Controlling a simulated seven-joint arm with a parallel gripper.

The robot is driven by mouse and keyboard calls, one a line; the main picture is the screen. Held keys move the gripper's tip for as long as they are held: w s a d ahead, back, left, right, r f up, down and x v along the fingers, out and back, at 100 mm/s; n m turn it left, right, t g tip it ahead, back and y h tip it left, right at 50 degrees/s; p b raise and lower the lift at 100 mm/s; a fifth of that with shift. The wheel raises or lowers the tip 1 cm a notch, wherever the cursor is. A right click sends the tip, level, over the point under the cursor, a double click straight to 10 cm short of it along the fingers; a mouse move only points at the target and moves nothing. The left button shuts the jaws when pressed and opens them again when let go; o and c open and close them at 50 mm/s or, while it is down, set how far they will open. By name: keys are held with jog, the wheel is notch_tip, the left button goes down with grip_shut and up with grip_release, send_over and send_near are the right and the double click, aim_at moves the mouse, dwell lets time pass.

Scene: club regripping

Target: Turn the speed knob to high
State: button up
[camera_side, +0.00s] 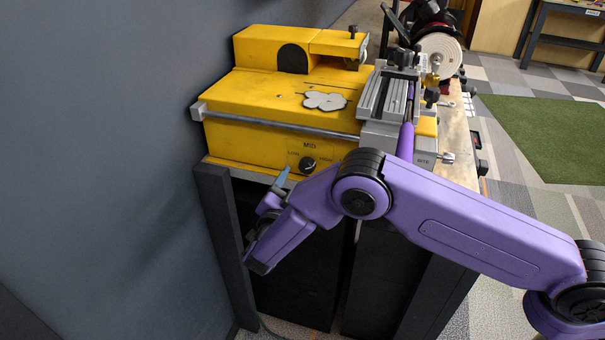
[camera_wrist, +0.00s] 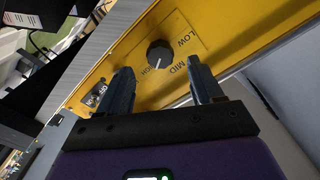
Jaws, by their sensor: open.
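The speed knob (camera_side: 307,164) is a round black dial on the front panel of the yellow machine (camera_side: 255,143), marked LOW, MID and HIGH. In the wrist view the knob (camera_wrist: 159,52) appears just beyond my fingertips, with a short pale mark on its lower edge, on the HIGH side; its exact setting is hard to read. My gripper (camera_side: 282,180) is in front of the panel, a little left of and below the knob in the side view. In the wrist view my gripper (camera_wrist: 158,70) is open and empty, its dark fingers apart on either side of the knob, apparently not touching it.
A small switch (camera_wrist: 97,93) sits on the yellow panel near my left finger in the wrist view. A grey rail (camera_side: 280,124) runs along the machine's front top edge. A clamp vise (camera_side: 390,92) stands at its right. A grey wall (camera_side: 100,130) is close on the left.

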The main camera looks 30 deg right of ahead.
jog(key=v, duration=1.2)
jog(key=shift+d, duration=0.1)
